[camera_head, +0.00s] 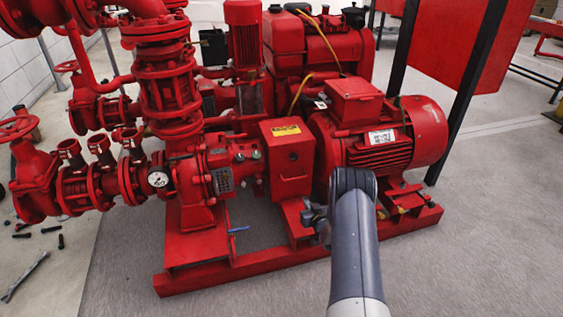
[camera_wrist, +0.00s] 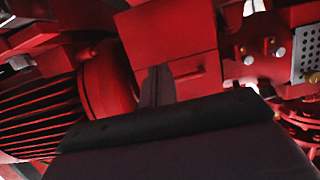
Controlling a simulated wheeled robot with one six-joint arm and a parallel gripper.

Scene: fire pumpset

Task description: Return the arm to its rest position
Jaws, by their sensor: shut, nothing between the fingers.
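My arm (camera_head: 355,245) reaches up from the bottom of the head view, right of the middle, and bends at a dark joint. I cannot tell the exact gap between the fingertips and the pumpset.
The ribbed red motor (camera_head: 375,135) stands just behind my arm. Red valves and pipes (camera_head: 165,85) with a round gauge (camera_head: 158,180) fill the left. Bolts (camera_head: 60,241) and a wrench (camera_head: 24,277) lie at the far left. The grey floor at right (camera_head: 490,220) is clear.

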